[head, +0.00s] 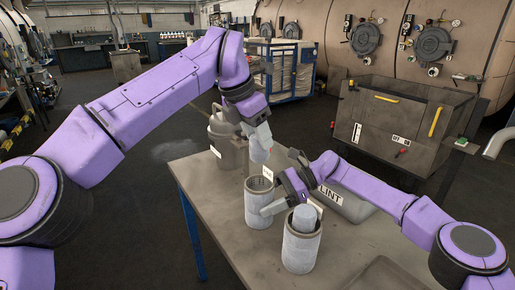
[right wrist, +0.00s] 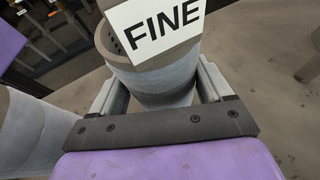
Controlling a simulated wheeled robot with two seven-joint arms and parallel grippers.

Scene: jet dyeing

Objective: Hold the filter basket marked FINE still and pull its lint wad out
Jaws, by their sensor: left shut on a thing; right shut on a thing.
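The filter basket marked FINE (right wrist: 150,82) stands upright on the table, a grey open-topped cylinder; it also shows in the head view (head: 258,213). Its white FINE label (right wrist: 157,27) rises at its rim. My right gripper (right wrist: 160,90) is shut on the basket's side, one finger on each side. My left gripper (head: 262,142) is above the basket's mouth, shut on a pale grey lint wad (head: 257,154). The wad appears clear of the rim. The basket's inside looks dark; its bottom is hidden.
A grey container labelled LINT (head: 348,206) lies behind my right arm. A lidded grey pail (head: 224,135) stands at the table's back left. The table's (head: 225,220) left front is clear.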

